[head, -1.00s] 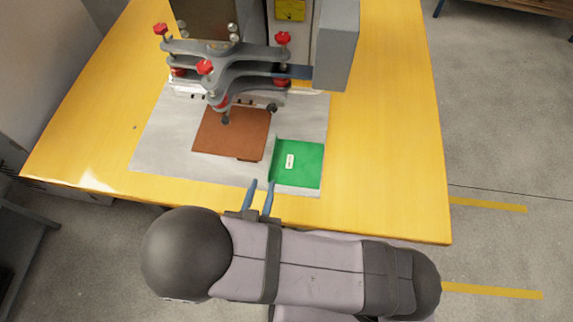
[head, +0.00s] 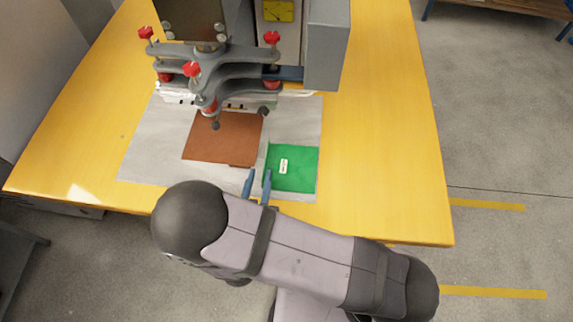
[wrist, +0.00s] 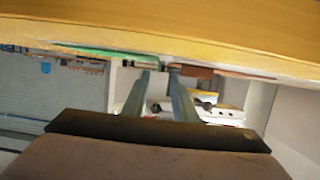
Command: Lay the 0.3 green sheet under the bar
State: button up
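The green sheet (head: 305,168) lies flat on the grey mat at the front right, with a small white label (head: 284,166) on it. Its left edge looks slightly raised. My gripper (head: 258,172) is at the front, by the gap between the green sheet and a brown sheet (head: 222,138). Its two fingers are apart, and I see nothing held between them. The right finger overlaps the green sheet's left edge in the picture; contact is unclear. The pale bar (head: 240,105) lies behind the sheets, partly hidden by the clamp arms. The wrist view shows the green sheet (wrist: 95,52) edge-on.
The grey mat (head: 150,150) lies on a yellow table (head: 385,150). The machine's clamp arms with red knobs (head: 192,69) overhang the brown sheet's back. A grey housing (head: 327,50) stands at the back right. The table right of the mat is clear.

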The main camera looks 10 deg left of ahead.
aim_at(265, 162)
jog(key=x, duration=0.1)
jog(key=p+x, duration=0.1)
jog(key=x, duration=0.2)
jog(key=shift+w+d, duration=0.1)
jog(key=shift+d, duration=0.15)
jog(key=shift+w+f, duration=0.15)
jog(key=shift+w, duration=0.3)
grip_shut()
